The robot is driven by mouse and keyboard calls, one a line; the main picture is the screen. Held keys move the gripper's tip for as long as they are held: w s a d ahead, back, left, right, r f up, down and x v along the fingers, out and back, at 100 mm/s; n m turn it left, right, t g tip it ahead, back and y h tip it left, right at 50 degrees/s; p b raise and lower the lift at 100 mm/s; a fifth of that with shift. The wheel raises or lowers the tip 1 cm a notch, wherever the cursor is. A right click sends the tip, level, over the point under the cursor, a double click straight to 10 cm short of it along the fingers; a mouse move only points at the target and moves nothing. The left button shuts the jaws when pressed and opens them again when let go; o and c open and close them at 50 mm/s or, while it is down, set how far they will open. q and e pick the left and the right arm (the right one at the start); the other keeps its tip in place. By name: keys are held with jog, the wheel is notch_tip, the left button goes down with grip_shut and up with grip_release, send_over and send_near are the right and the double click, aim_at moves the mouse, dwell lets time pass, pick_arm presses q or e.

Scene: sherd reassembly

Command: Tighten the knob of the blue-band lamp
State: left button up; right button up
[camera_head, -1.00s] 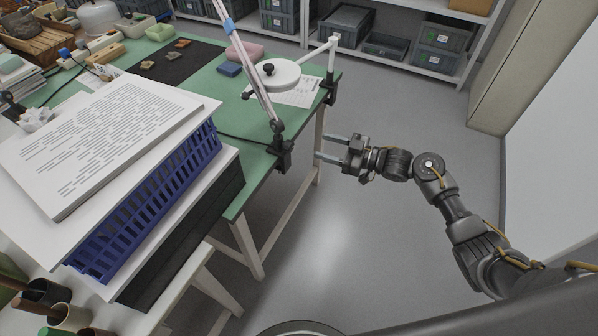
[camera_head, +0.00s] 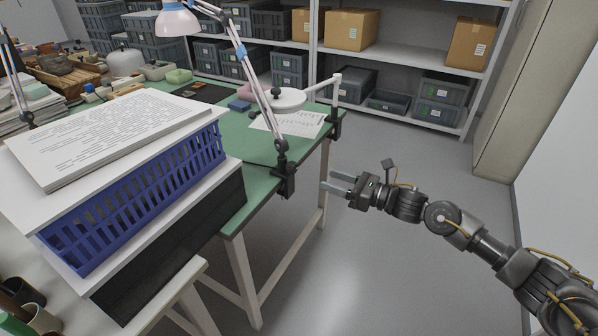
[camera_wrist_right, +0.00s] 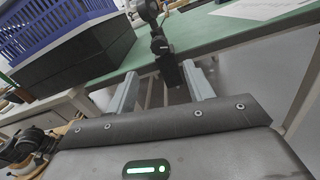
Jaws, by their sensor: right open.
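The blue-band lamp (camera_head: 258,88) has a slim jointed arm with a blue band, a white shade (camera_head: 177,21) and a dark clamp (camera_head: 285,182) on the green table's near right edge. Its dark base joint (camera_head: 281,146) sits just above the clamp; I cannot clearly make out which part is the knob. My right gripper (camera_head: 328,180) is open and empty, right of the clamp and apart from it, with its fingers pointing left. In the right wrist view, the clamp (camera_wrist_right: 168,72) appears ahead, between the open fingers. My left gripper is not in view.
A blue basket (camera_head: 140,190) topped with papers stands on a black box left of the lamp. A second lamp with a white round head (camera_head: 290,98) is clamped at the far right corner. Shelves (camera_head: 400,68) stand behind. The floor right of the table is clear.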

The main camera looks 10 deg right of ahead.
aim_at(296, 169)
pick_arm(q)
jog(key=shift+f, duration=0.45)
pick_arm(e)
jog(key=x, duration=1.1)
jog(key=shift+d, duration=0.1)
jog(key=shift+c, duration=0.4)
jog(key=c, duration=0.9)
jog(key=shift+f+m, duration=0.1)
jog(key=shift+m, duration=0.4)
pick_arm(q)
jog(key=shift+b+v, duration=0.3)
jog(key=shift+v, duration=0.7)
pick_arm(e)
jog(key=shift+m, duration=1)
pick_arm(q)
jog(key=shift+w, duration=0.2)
pick_arm(e)
jog(key=o, duration=1)
